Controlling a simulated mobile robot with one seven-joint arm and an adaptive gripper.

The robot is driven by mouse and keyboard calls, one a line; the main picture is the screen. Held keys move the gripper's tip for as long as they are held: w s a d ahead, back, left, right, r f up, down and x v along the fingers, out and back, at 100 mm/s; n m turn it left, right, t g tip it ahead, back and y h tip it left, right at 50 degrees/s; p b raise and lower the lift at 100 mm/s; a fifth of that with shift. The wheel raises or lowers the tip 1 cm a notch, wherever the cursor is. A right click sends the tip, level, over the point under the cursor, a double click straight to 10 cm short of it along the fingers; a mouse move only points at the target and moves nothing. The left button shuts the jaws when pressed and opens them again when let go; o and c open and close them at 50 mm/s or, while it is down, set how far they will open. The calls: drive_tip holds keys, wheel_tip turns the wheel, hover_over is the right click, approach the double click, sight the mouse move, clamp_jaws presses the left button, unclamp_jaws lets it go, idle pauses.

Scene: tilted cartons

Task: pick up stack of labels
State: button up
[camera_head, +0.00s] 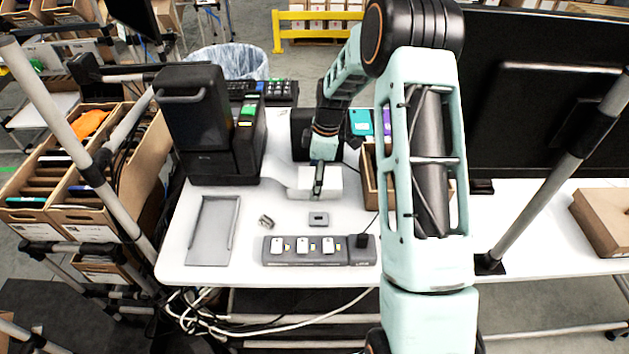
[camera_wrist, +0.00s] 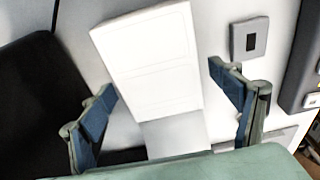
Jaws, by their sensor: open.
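The stack of labels (camera_head: 333,184) is a white rectangular block near the middle of the white table. In the wrist view the stack (camera_wrist: 150,62) shows its pale top with faint printed outlines, and it lies at a slant. My gripper (camera_head: 319,178) is over the stack in the head view and hides part of it. In the wrist view my gripper (camera_wrist: 160,82) is open, with one blue finger on each side of the stack's near part. I see gaps between the fingers and the stack. Whether the fingertips reach down to its height is unclear.
A black printer (camera_head: 195,125) stands left of the stack. A grey tray (camera_head: 211,235), a power strip (camera_head: 290,259) and a small grey plate (camera_head: 318,219) lie in front. An open carton (camera_head: 370,190) stands close on the right, partly behind my arm. A monitor (camera_head: 540,100) is further right.

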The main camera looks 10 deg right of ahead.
drive_tip(key=shift+f, duration=0.1)
drive_tip(key=c, duration=1.5)
drive_tip(key=shift+c, duration=0.7)
